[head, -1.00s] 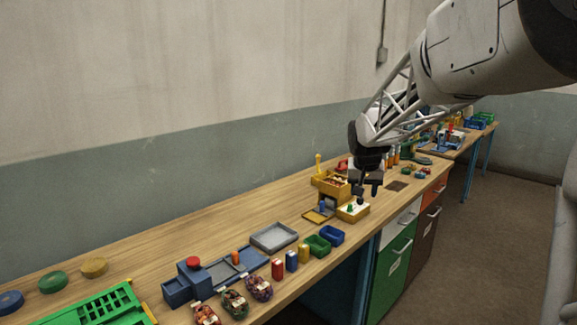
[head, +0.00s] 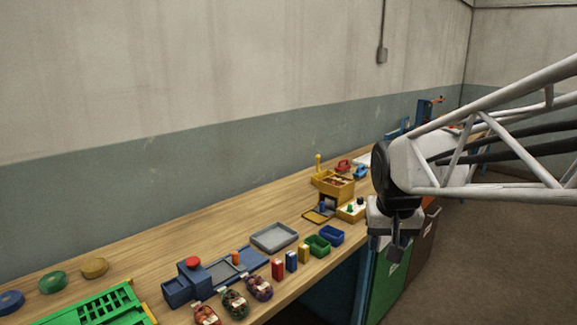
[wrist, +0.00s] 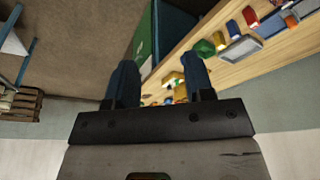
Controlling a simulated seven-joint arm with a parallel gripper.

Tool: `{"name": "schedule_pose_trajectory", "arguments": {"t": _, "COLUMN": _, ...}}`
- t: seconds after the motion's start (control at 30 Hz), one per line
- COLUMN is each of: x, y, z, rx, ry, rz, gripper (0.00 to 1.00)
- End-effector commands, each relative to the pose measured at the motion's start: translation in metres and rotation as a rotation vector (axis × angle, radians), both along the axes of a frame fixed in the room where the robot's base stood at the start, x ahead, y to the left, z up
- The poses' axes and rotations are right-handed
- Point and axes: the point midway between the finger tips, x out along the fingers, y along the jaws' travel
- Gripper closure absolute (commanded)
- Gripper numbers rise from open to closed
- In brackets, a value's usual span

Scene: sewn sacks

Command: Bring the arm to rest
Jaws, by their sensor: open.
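My gripper (head: 385,240) hangs from the arm at the right in the head view, in front of the drawers at the table's front edge. In the wrist view my gripper (wrist: 160,82) shows two dark fingers spread apart with nothing between them. The fingers look clear of the table and its objects. The wooden table (head: 215,222) runs from lower left to upper right. Part of its far end is hidden behind my arm.
Near the gripper are a yellow box (head: 333,184), a button box (head: 350,212), a blue bin (head: 331,235) and a green bin (head: 317,246). Three sewn sacks (head: 234,303) lie at the front edge. The floor at right is open.

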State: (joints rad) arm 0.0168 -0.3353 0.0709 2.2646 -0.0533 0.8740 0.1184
Motion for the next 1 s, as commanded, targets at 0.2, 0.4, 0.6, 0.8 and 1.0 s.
{"name": "schedule_pose_trajectory", "arguments": {"t": 0.2, "x": -0.058, "y": 0.004, "z": -0.01, "rx": 0.004, "ry": 0.01, "rz": 0.024, "gripper": 0.52}}
{"name": "schedule_pose_trajectory", "arguments": {"t": 0.4, "x": -0.109, "y": 0.007, "z": -0.025, "rx": 0.007, "ry": 0.02, "rz": 0.048, "gripper": 0.52}}
{"name": "schedule_pose_trajectory", "arguments": {"t": 0.6, "x": -0.154, "y": 0.009, "z": -0.042, "rx": 0.011, "ry": 0.03, "rz": 0.069, "gripper": 0.52}}
{"name": "schedule_pose_trajectory", "arguments": {"t": 0.8, "x": -0.18, "y": 0.011, "z": -0.053, "rx": 0.014, "ry": 0.035, "rz": 0.084, "gripper": 0.52}}
{"name": "schedule_pose_trajectory", "arguments": {"t": 1.0, "x": -0.187, "y": 0.011, "z": -0.057, "rx": 0.014, "ry": 0.038, "rz": 0.088, "gripper": 0.52}}
